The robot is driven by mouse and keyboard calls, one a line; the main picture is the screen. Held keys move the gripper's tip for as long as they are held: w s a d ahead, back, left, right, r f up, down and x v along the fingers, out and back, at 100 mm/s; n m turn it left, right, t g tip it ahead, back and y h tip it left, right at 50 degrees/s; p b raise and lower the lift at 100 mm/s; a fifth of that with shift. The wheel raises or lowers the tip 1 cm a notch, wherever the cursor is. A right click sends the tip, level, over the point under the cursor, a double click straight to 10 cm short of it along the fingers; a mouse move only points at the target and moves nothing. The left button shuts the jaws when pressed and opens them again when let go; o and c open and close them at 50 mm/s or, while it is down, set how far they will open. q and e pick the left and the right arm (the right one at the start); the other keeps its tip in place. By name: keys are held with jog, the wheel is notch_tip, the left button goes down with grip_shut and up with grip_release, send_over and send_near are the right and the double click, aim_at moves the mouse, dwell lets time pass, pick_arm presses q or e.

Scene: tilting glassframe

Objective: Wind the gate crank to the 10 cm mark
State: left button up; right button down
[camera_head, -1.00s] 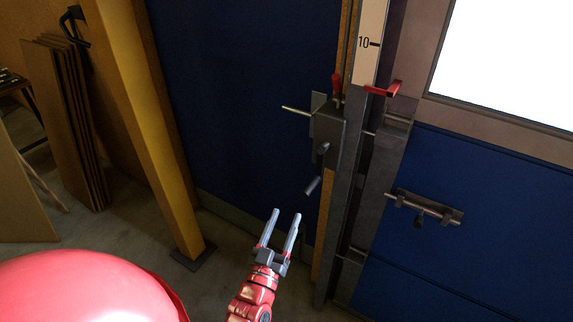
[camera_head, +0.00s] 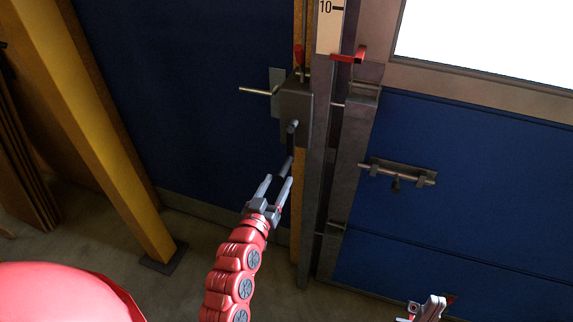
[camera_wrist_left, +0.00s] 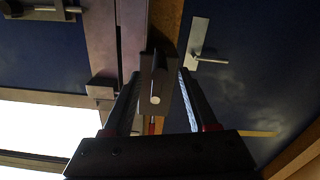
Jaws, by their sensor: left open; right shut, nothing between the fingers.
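The gate crank hangs from a grey gearbox (camera_head: 296,103), its dark arm pointing down to a grip (camera_head: 286,168). My left gripper (camera_head: 279,179) is open at the grip's lower end. In the left wrist view the grip's round end (camera_wrist_left: 156,97) shows between the two open fingers (camera_wrist_left: 160,100), with no clear contact on either side. A white scale (camera_head: 330,35) carries a 10 mark near the top edge. The red pointer (camera_head: 348,55) sits below that mark. My right gripper (camera_head: 434,304) is shut and empty at the bottom right, away from the crank.
A blue gate panel with a sliding bolt (camera_head: 398,174) is right of the steel post (camera_head: 318,150). A small red lever (camera_head: 299,56) stands above the gearbox, and a thin rod (camera_head: 258,91) sticks out left. A yellow post (camera_head: 105,130) stands further left.

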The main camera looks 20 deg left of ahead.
aim_at(290, 158)
pick_arm(q)
jog(key=w+p, duration=0.2)
jog(key=w, duration=0.6)
jog(key=shift+d, duration=0.1)
grip_shut()
dwell(1.2)
